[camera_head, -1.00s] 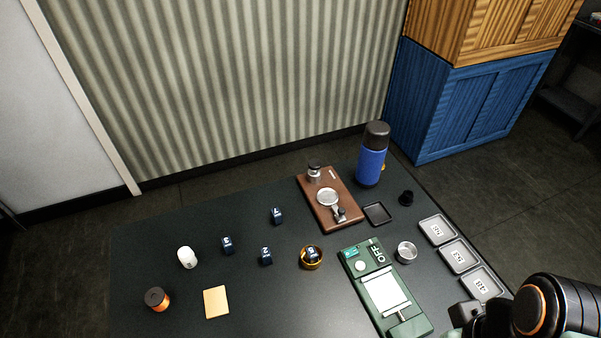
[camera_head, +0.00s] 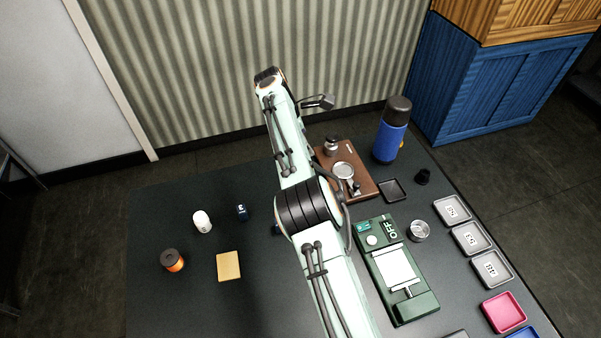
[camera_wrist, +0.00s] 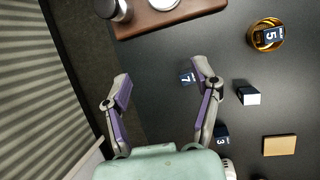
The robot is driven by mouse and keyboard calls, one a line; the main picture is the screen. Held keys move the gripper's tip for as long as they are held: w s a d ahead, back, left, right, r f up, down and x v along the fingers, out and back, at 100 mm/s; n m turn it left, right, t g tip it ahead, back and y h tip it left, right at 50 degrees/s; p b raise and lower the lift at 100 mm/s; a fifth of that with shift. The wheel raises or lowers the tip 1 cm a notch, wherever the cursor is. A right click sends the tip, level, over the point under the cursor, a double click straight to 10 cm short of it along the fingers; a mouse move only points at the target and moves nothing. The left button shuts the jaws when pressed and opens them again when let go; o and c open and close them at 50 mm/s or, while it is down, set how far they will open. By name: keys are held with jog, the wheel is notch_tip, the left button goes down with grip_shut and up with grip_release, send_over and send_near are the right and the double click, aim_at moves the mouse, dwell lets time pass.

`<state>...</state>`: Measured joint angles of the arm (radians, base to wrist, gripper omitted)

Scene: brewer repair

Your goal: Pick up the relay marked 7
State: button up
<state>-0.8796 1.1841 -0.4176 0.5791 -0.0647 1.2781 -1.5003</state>
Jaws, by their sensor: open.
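The relay marked 7 (camera_wrist: 187,78) is a small dark blue block with a white figure, on the dark table in the wrist view. My gripper (camera_wrist: 161,71) is open above the table, with its two purple-padded fingers wide apart. The relay shows between them in the picture, close to the right finger and well away from the left one. Nothing is held. In the head view my arm hides this relay, and the gripper fingers do not show.
Close by are a relay marked 3 (camera_wrist: 221,134), a relay with a pale face (camera_wrist: 248,96) and one marked 5 in a gold ring-shaped dish (camera_wrist: 279,45). A brown board (camera_wrist: 150,22), blue flask (camera_head: 390,138) and green device (camera_head: 398,285) stand beyond.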

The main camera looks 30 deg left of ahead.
jog(key=shift+n+h, duration=0.4)
jog(key=shift+n, duration=0.5)
jog(key=s+f, duration=0.1)
jog(key=f, duration=0.3)
jog(key=s+a+f, duration=0.1)
jog(key=f, duration=0.3)
jog(key=s+a+f, duration=0.1)
jog(key=s+f, duration=0.1)
jog(key=f, duration=0.2)
jog(key=shift+a, duration=0.25)
jog(key=shift+w+d+f, duration=0.15)
jog(key=shift+w+f, duration=0.05)
jog(key=shift+f, duration=0.45)
jog(key=shift+c, duration=0.3)
jog(key=c, duration=1.1)
